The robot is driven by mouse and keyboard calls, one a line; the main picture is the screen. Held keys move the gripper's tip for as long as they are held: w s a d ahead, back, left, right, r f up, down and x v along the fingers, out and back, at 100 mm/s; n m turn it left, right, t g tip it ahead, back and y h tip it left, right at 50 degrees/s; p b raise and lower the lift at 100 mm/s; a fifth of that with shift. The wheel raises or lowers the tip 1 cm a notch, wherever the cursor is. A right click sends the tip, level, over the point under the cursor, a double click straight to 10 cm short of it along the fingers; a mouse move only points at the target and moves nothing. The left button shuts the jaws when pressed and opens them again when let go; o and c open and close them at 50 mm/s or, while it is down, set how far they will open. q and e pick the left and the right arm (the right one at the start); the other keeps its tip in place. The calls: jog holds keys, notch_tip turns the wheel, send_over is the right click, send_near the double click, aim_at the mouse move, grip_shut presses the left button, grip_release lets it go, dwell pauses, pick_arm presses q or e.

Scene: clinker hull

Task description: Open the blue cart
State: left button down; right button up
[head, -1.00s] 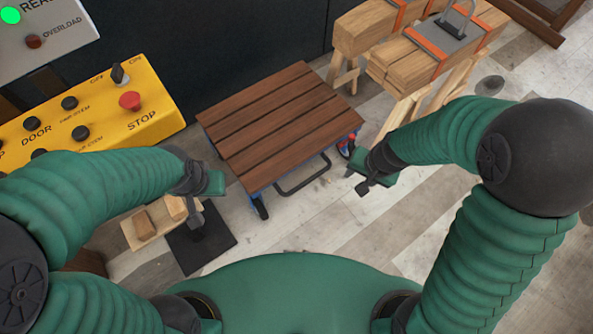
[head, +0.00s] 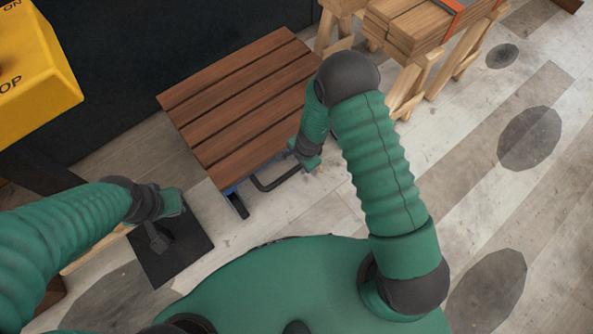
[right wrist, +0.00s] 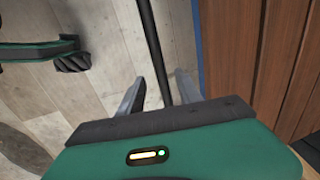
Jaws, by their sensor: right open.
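The blue cart (head: 240,100) has a brown slatted wooden top and a blue frame edge; its top also shows at the right in the right wrist view (right wrist: 270,60). A black bar handle (head: 275,183) sticks out from its near side. My right gripper (head: 308,165) is at the right end of this handle. In the right wrist view the gripper (right wrist: 158,92) is open, with the dark handle bar (right wrist: 151,45) running between its two fingers. Contact cannot be told. My left gripper (head: 163,235) hangs over a black floor plate; its jaw opening is unclear.
A yellow control box (head: 35,70) stands at the left. Sawhorses with stacked timber (head: 410,25) stand behind and right of the cart. A black plate (head: 185,250) lies on the floor at the left. The plank floor on the right is clear.

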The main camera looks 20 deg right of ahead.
jog(key=f, duration=0.1)
jog(key=f+b, duration=0.1)
jog(key=f, duration=0.3)
jog(key=shift+w+a+b, duration=0.3)
jog(key=shift+w+a, duration=0.05)
jog(key=shift+w, duration=0.05)
jog(key=shift+w+a, duration=0.1)
jog(key=shift+a, duration=0.05)
pick_arm(q)
jog(key=f, duration=0.2)
jog(key=shift+a+f, duration=0.3)
jog(key=shift+d, duration=0.1)
pick_arm(e)
jog(key=shift+c, duration=1.1)
grip_shut()
